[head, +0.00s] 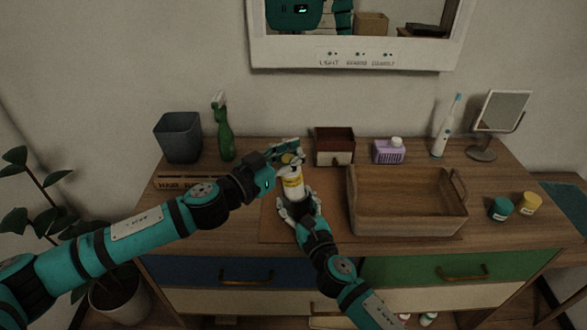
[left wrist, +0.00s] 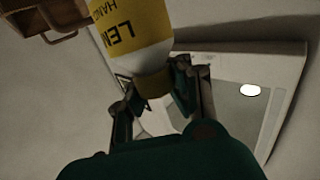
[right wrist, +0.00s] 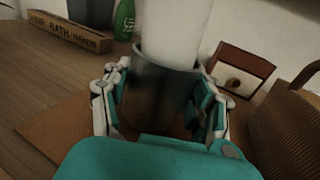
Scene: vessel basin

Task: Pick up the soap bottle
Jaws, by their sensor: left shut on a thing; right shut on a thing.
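The soap bottle (head: 293,187) is white with a yellow lemon label and stands roughly upright above the front middle of the dresser. It also shows in the left wrist view (left wrist: 135,25), with its yellow-brown cap between the fingers. My left gripper (head: 288,162) is shut on the bottle at its cap end, from above. My right gripper (head: 299,211) is shut on a dark cup (right wrist: 160,92) just below. The bottle's white lower part (right wrist: 172,30) meets the cup's rim in the right wrist view. I cannot tell how deep it sits in the cup.
A wooden basket (head: 407,222) stands close on the right. A small drawer box (head: 334,157), purple soap container (head: 389,152) and green spray bottle (head: 226,140) stand behind. A dark bin (head: 179,138) and wooden sign (head: 183,183) are at left; small jars (head: 501,209) at right.

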